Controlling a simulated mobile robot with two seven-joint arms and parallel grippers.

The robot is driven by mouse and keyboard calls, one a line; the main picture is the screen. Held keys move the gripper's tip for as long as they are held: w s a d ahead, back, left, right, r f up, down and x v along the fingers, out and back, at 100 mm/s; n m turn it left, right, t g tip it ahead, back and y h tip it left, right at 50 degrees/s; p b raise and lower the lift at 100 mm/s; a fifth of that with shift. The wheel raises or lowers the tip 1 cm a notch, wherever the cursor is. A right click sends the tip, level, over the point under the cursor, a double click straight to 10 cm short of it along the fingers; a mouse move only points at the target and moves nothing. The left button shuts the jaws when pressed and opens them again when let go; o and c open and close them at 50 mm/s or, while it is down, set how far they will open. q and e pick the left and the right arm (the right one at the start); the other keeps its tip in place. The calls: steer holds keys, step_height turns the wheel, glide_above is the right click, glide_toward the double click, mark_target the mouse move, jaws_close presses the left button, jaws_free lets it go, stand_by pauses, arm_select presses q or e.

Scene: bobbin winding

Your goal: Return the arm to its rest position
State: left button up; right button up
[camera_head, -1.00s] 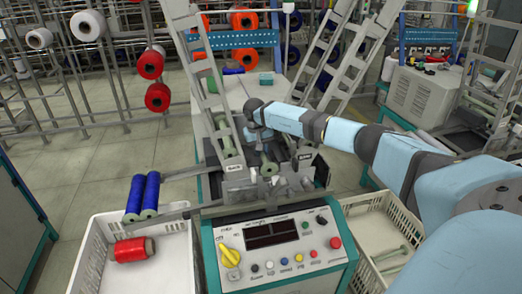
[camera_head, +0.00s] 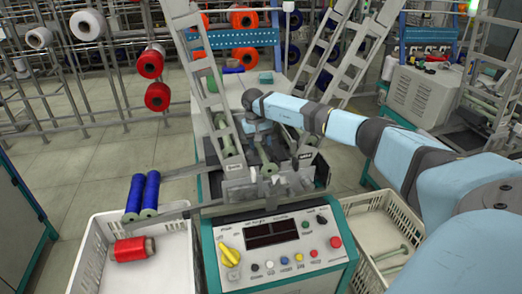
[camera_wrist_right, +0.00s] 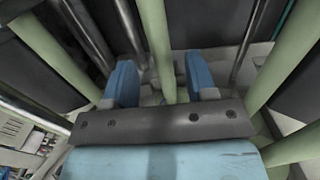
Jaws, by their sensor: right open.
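My right arm (camera_head: 345,128) reaches in from the right over the winding machine (camera_head: 222,190), with its wrist bent down. My right gripper (camera_head: 264,152) hangs above the machine's middle, small and partly lost among dark parts. In the right wrist view its two blue fingers (camera_wrist_right: 163,82) stand apart. A pale green rod (camera_wrist_right: 156,45) shows between them, and I cannot tell whether it touches either finger. More pale green rods show to both sides. My left gripper is not in view.
The control panel (camera_head: 272,262) with a yellow knob (camera_head: 228,256) is in front. Two blue bobbins (camera_head: 151,194) lie on a rail at left. A white crate (camera_head: 90,245) holds a red bobbin (camera_head: 131,249); another crate (camera_head: 362,209) stands at right. Slanted ladder-like frames (camera_head: 208,85) flank the arm.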

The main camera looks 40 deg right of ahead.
step_height(320, 180, up, 11)
steer(key=a, duration=0.1)
steer(key=shift+w+a+f+p, duration=0.15)
steer(key=shift+w+p, duration=0.1)
steer(key=shift+p, duration=0.15)
